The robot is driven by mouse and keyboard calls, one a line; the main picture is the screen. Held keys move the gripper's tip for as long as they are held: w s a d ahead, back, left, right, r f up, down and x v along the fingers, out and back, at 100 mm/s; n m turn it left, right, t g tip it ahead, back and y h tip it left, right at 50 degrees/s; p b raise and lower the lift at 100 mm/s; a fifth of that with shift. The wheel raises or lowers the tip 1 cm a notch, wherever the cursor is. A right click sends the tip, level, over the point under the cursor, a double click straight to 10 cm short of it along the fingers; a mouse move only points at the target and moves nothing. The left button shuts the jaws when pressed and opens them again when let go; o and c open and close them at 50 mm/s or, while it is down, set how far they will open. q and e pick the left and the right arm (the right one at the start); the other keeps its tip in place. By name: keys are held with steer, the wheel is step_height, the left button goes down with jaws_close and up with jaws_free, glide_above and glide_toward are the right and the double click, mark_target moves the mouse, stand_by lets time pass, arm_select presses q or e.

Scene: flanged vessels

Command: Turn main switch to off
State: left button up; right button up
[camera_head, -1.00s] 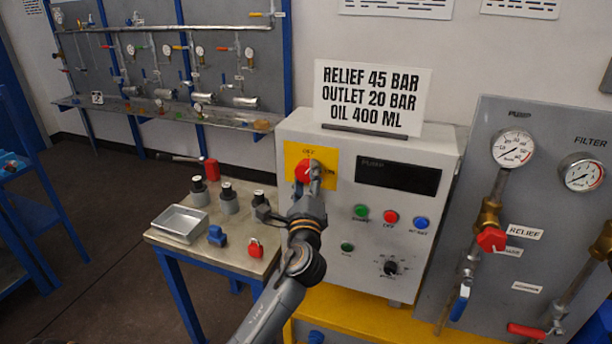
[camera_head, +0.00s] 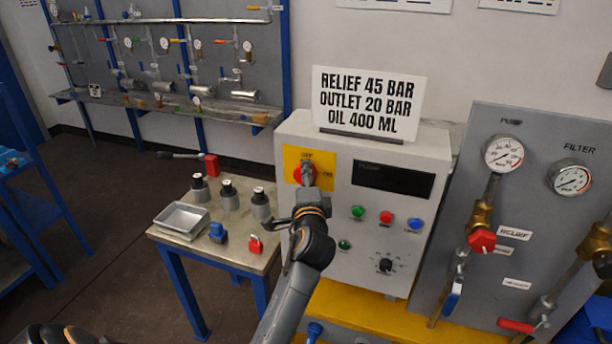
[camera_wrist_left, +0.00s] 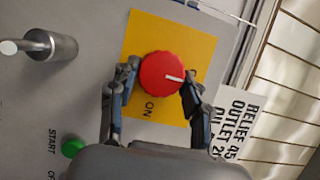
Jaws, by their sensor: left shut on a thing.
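The main switch is a round red knob (camera_head: 298,174) on a yellow plate (camera_head: 291,155) at the upper left of the grey control box. In the left wrist view the red knob (camera_wrist_left: 158,68) sits between the two fingers of my left gripper (camera_wrist_left: 159,83), which is shut on it. The knob's white mark points right in that view, away from the ON label (camera_wrist_left: 149,108) below the knob. In the head view the OFF label (camera_head: 307,155) is above the knob. My left gripper (camera_head: 307,180) covers part of the knob there. My right gripper is not in view.
The control box has green (camera_head: 357,212), red (camera_head: 386,217) and blue (camera_head: 416,224) buttons and a black dial (camera_head: 385,265). A sign (camera_head: 367,103) stands on top. A small bench (camera_head: 183,240) with a tray stands left; a gauge panel (camera_head: 540,135) stands right.

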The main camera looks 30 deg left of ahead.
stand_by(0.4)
arm_select(q)
steer(key=o, duration=1.1)
steer(key=shift+o, duration=0.2)
steer(key=v, duration=0.7)
steer(key=shift+s, duration=0.2)
steer(key=shift+d, duration=0.15)
